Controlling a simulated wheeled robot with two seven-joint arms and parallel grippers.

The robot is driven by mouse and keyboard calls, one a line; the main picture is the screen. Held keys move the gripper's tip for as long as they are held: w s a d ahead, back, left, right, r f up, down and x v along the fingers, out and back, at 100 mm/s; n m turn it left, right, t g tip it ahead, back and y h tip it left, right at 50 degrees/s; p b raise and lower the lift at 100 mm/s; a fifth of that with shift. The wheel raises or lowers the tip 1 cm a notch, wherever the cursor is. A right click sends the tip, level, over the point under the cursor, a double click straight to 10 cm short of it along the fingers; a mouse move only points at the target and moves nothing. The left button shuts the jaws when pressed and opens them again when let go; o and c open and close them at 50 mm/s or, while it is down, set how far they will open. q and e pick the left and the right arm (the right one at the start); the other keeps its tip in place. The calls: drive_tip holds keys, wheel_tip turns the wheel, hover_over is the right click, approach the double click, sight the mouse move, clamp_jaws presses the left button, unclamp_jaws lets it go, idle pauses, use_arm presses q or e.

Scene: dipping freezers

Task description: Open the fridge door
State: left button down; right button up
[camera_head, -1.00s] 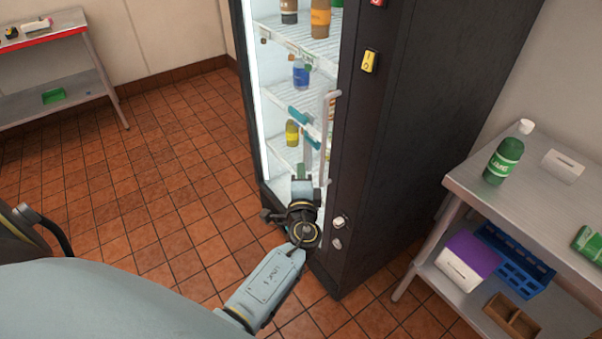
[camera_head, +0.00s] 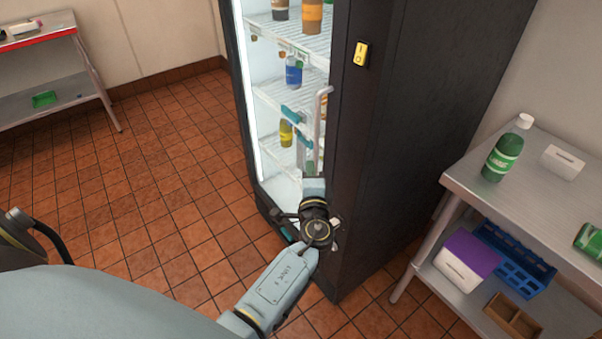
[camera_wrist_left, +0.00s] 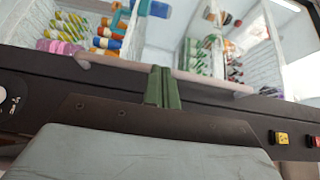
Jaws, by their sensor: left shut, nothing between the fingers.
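The fridge (camera_head: 395,150) is a tall black cabinet with a lit, glass-fronted interior. Its long pale door handle (camera_head: 322,120) stands upright by the dark frame; in the wrist view the handle (camera_wrist_left: 215,84) runs across the picture. I see no clear gap at the door's edge. My left gripper (camera_head: 308,160) is at the lower end of the handle. In the wrist view the left gripper's greenish fingers (camera_wrist_left: 163,88) are together and overlap the handle, with nothing held between them. Whether they touch it I cannot tell. My right gripper is out of view.
Bottles such as a blue one (camera_head: 293,70) stand on the fridge shelves. A metal table (camera_head: 560,190) with a green bottle (camera_head: 503,155) stands close on the right. Another table (camera_head: 60,95) is at the far left. Tiled floor (camera_head: 140,180) lies clear left of the fridge.

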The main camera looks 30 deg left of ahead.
use_arm(q)
drive_tip(key=w+d+v, duration=0.1)
drive_tip(key=v, duration=0.7)
drive_tip(key=shift+s+d+r+b, duration=0.15)
drive_tip(key=shift+s+d+b, duration=0.15)
drive_tip(key=shift+b, duration=0.15)
drive_tip(key=shift+w, duration=0.1)
